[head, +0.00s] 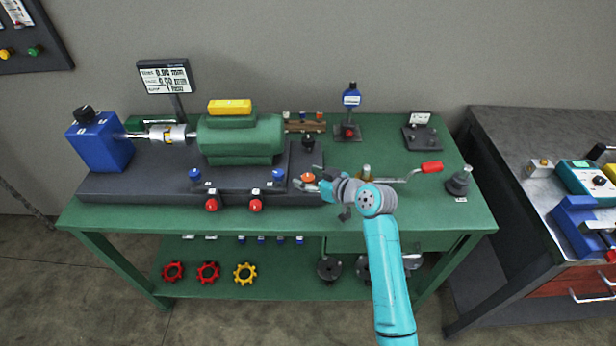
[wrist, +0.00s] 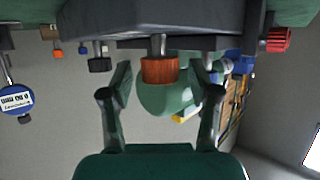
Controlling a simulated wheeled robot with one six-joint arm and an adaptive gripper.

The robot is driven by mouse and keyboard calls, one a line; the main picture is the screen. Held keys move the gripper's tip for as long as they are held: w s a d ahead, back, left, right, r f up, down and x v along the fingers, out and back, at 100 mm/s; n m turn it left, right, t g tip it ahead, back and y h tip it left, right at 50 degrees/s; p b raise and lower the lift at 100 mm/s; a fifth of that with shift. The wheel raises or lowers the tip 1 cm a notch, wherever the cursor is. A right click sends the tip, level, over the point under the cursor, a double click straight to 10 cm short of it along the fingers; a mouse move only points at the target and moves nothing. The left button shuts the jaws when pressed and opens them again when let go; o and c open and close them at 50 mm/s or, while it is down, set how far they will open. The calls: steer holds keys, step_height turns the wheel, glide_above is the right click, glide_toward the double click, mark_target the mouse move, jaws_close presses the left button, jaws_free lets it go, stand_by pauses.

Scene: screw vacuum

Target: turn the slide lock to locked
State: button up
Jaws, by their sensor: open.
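An orange knob (head: 307,177), which seems to belong to the slide lock, is at the right end of the dark machine base (head: 140,188). My gripper (head: 312,184) is beside it, with its fingers pointing left. In the wrist view, which is upside down, the knob (wrist: 160,70) on its short metal stem is between the two spread fingers (wrist: 162,82). The fingers are open, with a gap visible on each side of the knob. I cannot read any lock marking.
Two red knobs (head: 212,205) and two blue knobs (head: 195,173) are on the base, left of my gripper. A black knob (head: 308,141) stands behind it. A red-handled crank (head: 431,167) lies to the right. The green table (head: 400,207) has free room at the front right.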

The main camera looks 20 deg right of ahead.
steer(key=shift+w+a+f, duration=0.1)
steer(key=shift+w, duration=0.15)
jaws_close()
